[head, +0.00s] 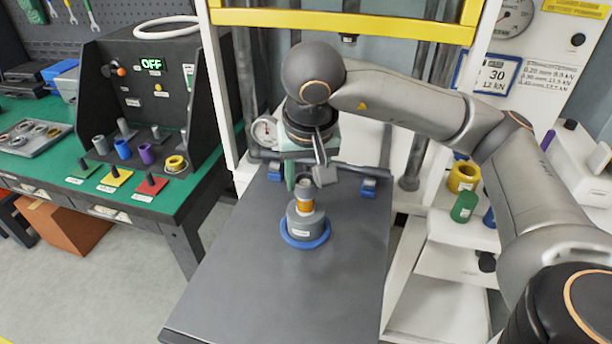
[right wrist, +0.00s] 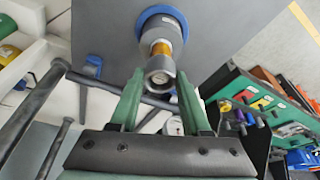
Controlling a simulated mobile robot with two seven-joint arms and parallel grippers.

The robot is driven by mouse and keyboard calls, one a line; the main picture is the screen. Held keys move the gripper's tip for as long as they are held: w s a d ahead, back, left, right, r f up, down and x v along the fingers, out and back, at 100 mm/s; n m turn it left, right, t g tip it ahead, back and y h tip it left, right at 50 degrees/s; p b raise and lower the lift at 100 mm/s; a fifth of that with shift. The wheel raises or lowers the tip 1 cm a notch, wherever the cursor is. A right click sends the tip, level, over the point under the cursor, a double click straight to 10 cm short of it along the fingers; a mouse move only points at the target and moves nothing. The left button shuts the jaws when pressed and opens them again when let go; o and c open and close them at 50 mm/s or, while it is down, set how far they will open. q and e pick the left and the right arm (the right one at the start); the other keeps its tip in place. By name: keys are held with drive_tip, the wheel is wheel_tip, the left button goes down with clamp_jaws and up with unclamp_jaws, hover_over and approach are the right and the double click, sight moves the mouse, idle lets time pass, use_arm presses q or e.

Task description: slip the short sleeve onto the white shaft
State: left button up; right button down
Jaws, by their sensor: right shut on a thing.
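A short grey sleeve (right wrist: 160,69) is at the shaft's upper end in the right wrist view. A pale round face shows inside its opening, so it appears to be around the tip or right in line with it; I cannot tell how far on it sits. My right gripper (right wrist: 158,88) points down above the base, its green fingers shut on the sleeve. In the head view the right gripper (head: 304,182) partly hides the sleeve. My left gripper is out of view.
A blue ring (head: 304,238) surrounds the grey base (head: 305,224). A dark bar with blue clamps (head: 368,187) and a gauge (head: 265,131) stand close behind. The front of the dark bench (head: 270,300) is clear.

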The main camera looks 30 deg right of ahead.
drive_tip(key=shift+f+b, duration=0.3)
drive_tip(key=shift+b, duration=0.25)
idle(0.5)
drive_tip(key=c, duration=0.7)
unclamp_jaws()
drive_tip(key=o, duration=0.6)
drive_tip(key=shift+r, duration=0.1)
drive_tip(key=shift+r+p, duration=1)
drive_tip(key=shift+r, duration=0.5)
wheel_tip(320, 180, up, 7)
drive_tip(key=p, duration=0.5)
drive_tip(key=shift+f, duration=0.1)
